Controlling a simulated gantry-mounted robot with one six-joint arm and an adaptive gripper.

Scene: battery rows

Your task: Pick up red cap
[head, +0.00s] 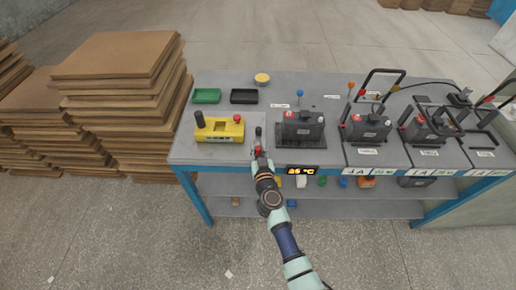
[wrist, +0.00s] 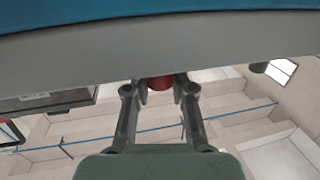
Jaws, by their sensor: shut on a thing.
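A red cap (wrist: 160,83) sits between the two fingertips of my gripper (wrist: 159,88) in the wrist view. The fingers are shut on it from both sides and hide part of it. In the head view my gripper (head: 258,148) is at the front edge of the grey-topped workbench (head: 230,160), right of the yellow control box. A small patch of red shows there among its dark parts. I cannot tell whether the cap touches anything besides the fingers.
A yellow box (head: 219,134) with a red button stands left of my gripper. A dark battery (head: 303,127) with a red cap stands to the right, with more batteries beyond. Green (head: 206,96) and black (head: 244,96) trays lie behind. Cardboard stacks (head: 118,55) stand at the left.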

